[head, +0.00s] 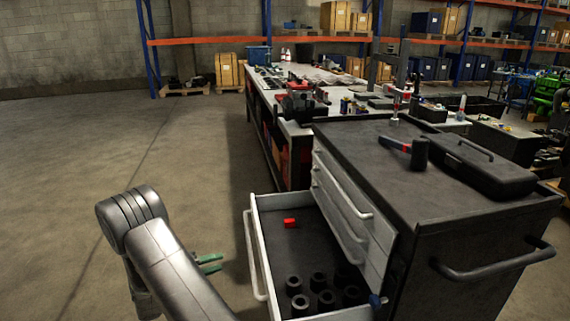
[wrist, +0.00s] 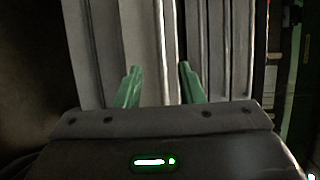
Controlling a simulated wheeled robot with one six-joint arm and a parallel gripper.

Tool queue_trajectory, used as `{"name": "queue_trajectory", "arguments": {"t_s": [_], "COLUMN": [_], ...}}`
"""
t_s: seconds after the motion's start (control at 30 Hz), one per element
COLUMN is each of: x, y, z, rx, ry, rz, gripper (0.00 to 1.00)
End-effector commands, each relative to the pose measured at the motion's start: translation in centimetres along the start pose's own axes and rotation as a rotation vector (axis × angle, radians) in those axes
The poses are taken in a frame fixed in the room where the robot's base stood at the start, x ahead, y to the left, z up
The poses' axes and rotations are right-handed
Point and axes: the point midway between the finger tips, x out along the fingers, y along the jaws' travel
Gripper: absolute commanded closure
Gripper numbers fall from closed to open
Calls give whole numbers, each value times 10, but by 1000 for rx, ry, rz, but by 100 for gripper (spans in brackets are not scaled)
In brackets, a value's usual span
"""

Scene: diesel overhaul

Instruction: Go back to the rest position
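My gripper (wrist: 160,80) has two green fingers that stand apart with nothing between them in the wrist view. Pale ribbed metal fronts fill the view behind the fingers. In the head view my gripper's green fingers (head: 209,262) show just left of the open drawer (head: 248,245), outside its handle. My grey arm link in the foreground hides the rest of the gripper. The drawer holds a small red block (head: 290,223) at the back and several black sockets (head: 320,282) at the front.
The dark tool cabinet (head: 440,205) stands at right, with a hammer (head: 418,153) and a black case (head: 480,165) on top. A long workbench (head: 300,128) runs behind it. Shelving (head: 260,41) lines the back wall. The concrete floor (head: 75,170) at left is clear.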

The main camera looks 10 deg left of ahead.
Motion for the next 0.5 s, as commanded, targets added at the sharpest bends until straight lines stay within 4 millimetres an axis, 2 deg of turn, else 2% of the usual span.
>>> {"name": "queue_trajectory", "arguments": {"t_s": [0.03,0.3,0.5], "x": [12,66,96], "y": [0,0,0], "z": [-1,-1,0], "rx": [-1,-1,0], "ry": [6,5,3], "rz": [-1,0,0], "gripper": [65,65,65]}}
